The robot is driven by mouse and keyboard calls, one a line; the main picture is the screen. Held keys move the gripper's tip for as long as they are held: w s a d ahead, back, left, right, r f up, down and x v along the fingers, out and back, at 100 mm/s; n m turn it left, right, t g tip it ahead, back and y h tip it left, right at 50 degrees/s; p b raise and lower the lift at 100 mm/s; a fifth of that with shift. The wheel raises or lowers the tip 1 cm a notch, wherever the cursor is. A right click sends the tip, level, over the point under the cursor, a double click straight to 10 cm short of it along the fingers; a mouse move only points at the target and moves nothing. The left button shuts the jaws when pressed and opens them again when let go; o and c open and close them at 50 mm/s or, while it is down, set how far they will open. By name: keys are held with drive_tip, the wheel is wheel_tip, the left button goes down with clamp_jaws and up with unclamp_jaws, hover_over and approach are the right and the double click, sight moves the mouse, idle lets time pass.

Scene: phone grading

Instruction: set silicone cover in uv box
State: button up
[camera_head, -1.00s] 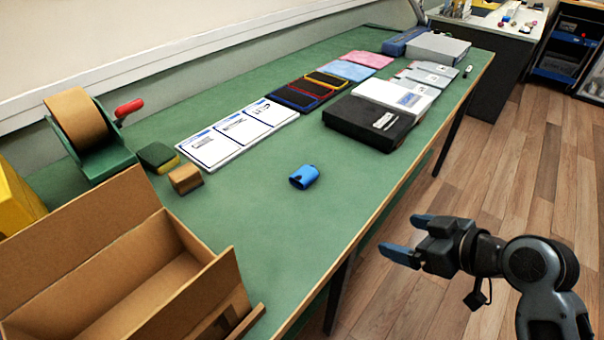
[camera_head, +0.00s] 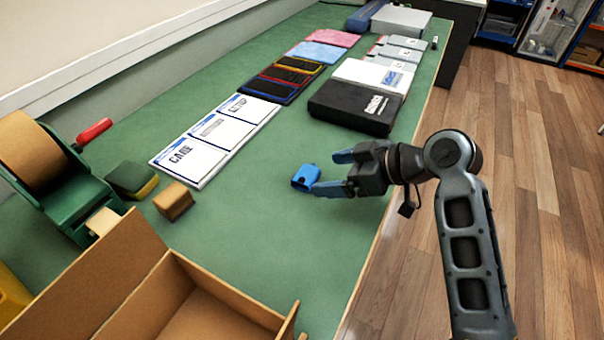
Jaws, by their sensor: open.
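A small blue piece (camera_head: 304,178), which looks like the silicone cover, lies on the green table near its right edge. My gripper (camera_head: 328,173) is open, its two blue fingers pointing left at the blue piece. The near fingertip looks very close to it; I cannot tell whether they touch. Nothing is between the fingers that I can make out. A flat black box (camera_head: 350,108) with white lettering lies farther back on the table. A grey box (camera_head: 400,20) stands at the far end. I cannot tell which of these is the UV box.
White labelled cards (camera_head: 205,150), dark phones in a coloured row and a white box (camera_head: 374,75) lie beyond. A tape dispenser (camera_head: 60,180), a sponge (camera_head: 131,180), a brown block (camera_head: 173,201) and an open cardboard box (camera_head: 180,290) are at left. Green table around the blue piece is clear.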

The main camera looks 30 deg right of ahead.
sight(307, 174)
drive_tip(key=x, duration=0.4)
drive_tip(key=shift+w+a+r+p, duration=0.1)
drive_tip(key=shift+w+a+p, duration=0.1)
drive_tip(key=shift+a+p, duration=0.15)
drive_tip(key=shift+w+a+f, duration=0.15)
drive_tip(key=shift+w+f, duration=0.2)
drive_tip(key=shift+w, duration=0.05)
drive_tip(key=shift+c, duration=0.3)
drive_tip(key=c, duration=1.1)
drive_tip(key=shift+r, duration=0.1)
